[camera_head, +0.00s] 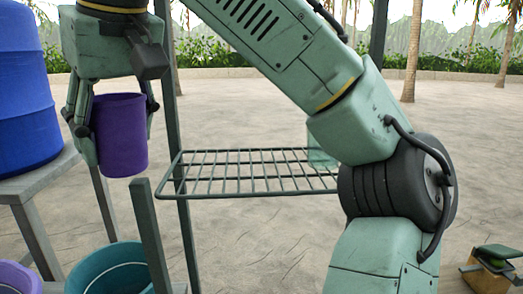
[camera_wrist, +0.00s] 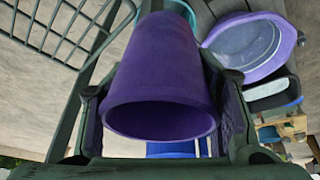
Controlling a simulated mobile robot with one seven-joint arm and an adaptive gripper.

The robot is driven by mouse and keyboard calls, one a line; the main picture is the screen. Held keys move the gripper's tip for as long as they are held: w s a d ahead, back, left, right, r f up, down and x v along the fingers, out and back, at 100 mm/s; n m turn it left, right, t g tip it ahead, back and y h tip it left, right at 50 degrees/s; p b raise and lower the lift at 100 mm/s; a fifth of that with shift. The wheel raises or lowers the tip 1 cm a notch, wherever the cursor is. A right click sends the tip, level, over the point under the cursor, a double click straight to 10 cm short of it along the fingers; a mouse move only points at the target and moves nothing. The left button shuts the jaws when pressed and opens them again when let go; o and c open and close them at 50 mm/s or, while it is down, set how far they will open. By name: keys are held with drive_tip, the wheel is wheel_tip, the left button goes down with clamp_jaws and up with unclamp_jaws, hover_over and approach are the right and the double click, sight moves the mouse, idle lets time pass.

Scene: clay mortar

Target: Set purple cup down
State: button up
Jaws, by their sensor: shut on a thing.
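The purple cup (camera_head: 119,135) is held in my gripper (camera_head: 112,140) at the left of the head view, upright or nearly so. It hangs in the air to the left of a wire rack. In the wrist view the purple cup (camera_wrist: 165,80) fills the middle, its open rim toward the camera. My gripper's fingers (camera_wrist: 160,120) close on both sides of it. The cup's far end is hidden in the wrist view.
A green wire rack (camera_head: 250,192) on posts stands to the right of the cup; a pale translucent green thing (camera_head: 322,152) is at its far right. A blue barrel (camera_head: 25,100) stands on a grey table at left. A teal tub (camera_head: 110,270) and a purple tub (camera_head: 15,280) sit below.

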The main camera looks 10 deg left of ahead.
drive_tip(key=w+d+p, duration=0.1)
drive_tip(key=w+d, duration=0.1)
drive_tip(key=w, duration=0.2)
drive_tip(key=w+d+f+p, duration=0.1)
drive_tip(key=w+d, duration=0.2)
drive_tip(key=w, duration=0.1)
drive_tip(key=w+d+p, duration=0.1)
drive_tip(key=w+d, duration=0.1)
drive_tip(key=w, duration=0.3)
drive_tip(key=shift+d+f, duration=0.15)
drive_tip(key=shift+d, duration=0.05)
drive_tip(key=shift+w+d+f, duration=0.1)
drive_tip(key=shift+w+f, duration=0.05)
drive_tip(key=shift+f+p, duration=0.45)
drive_tip(key=shift+f, duration=1.25)
drive_tip(key=shift+f, duration=0.2)
drive_tip(key=o, duration=1.2)
drive_tip(key=shift+r, duration=0.1)
drive_tip(key=v, duration=0.7)
drive_tip(key=shift+r, duration=0.35)
